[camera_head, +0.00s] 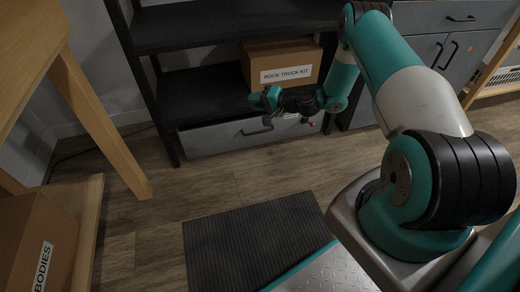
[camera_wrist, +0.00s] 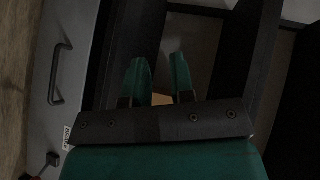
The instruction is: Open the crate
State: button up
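No thing in view is plainly marked as the crate. A grey drawer-like front (camera_head: 222,138) with a dark bar handle (camera_head: 257,131) sits at the bottom of the black shelf unit and looks shut. In the wrist view the grey front (camera_wrist: 40,110) and its handle (camera_wrist: 57,74) stand at the left, outside the fingers. A brown cardboard box (camera_head: 258,57) labelled ROCK TRUCK KIT stands on the shelf above. My gripper (camera_head: 262,98) is in front of the shelf, above the handle and apart from it. In the wrist view its two teal fingers (camera_wrist: 160,76) are apart, with nothing seen held.
A wooden table (camera_head: 85,95) and a box (camera_head: 35,245) marked BODIES are at the left. Grey cabinets (camera_head: 440,45) stand at the right. A dark ribbed mat (camera_head: 245,240) lies on the floor, with clear wooden floor before the shelf unit.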

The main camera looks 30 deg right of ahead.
aim_at(260, 132)
jog(key=s+d+f+m+t+h+b, duration=0.1)
jog(key=s+d+f+m+h+b, duration=0.15)
jog(key=f, duration=0.55)
jog(key=s+d+f+m+t+h+b, duration=0.1)
jog(key=s+d+f+m+h+b, duration=0.2)
jog(key=f, duration=0.5)
jog(key=s+d+f+m+t+h+b, duration=0.1)
jog(key=d+f+m+t+b, duration=0.2)
jog(key=f, duration=0.5)
jog(key=shift+g, duration=0.7)
jog(key=b+x, duration=0.3)
jog(key=x, duration=0.2)
jog(key=b+x, duration=0.2)
jog(key=x, duration=0.4)
jog(key=d+b+x, duration=0.1)
jog(key=b+x, duration=0.2)
jog(key=x, duration=0.2)
jog(key=shift+w+f+b, duration=0.1)
jog(key=shift+w+b, duration=0.25)
jog(key=shift+w, duration=0.1)
jog(key=shift+a, duration=0.1)
grip_shut()
